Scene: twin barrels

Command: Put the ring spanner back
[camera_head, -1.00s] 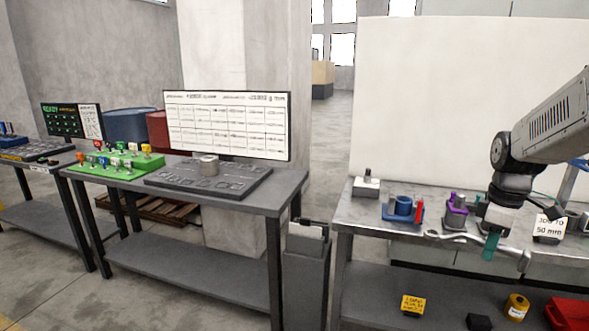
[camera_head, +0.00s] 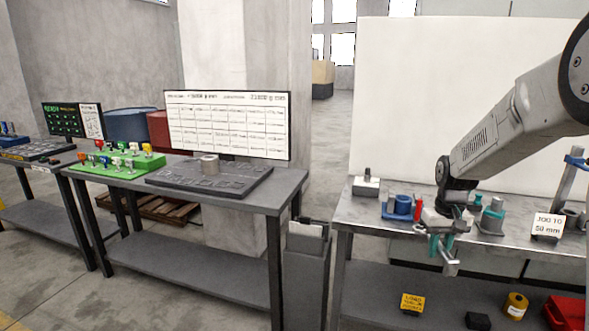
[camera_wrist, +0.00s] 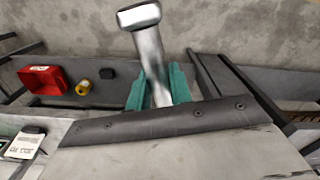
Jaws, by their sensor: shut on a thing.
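The ring spanner is a shiny metal tool, seen in the head view (camera_head: 450,262) and in the wrist view (camera_wrist: 149,48). My gripper (camera_head: 441,244) has teal fingers shut on it. The spanner is held in the air at the front edge of the right-hand bench (camera_head: 365,215). In the wrist view its thick end points up and away from the fingers (camera_wrist: 158,90). Its other end is hidden by my gripper. A dark board (camera_head: 245,182) with shallow marked shapes lies on the middle bench, with a grey round part (camera_head: 209,164) on it.
On the right-hand bench stand a blue holder (camera_head: 403,206), a teal-and-grey part (camera_head: 492,217), a white block (camera_head: 366,187) and a white sign (camera_head: 547,226). A grey bin (camera_head: 306,270) stands between the benches. A red bin (camera_head: 568,313) and yellow can (camera_head: 515,305) are below.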

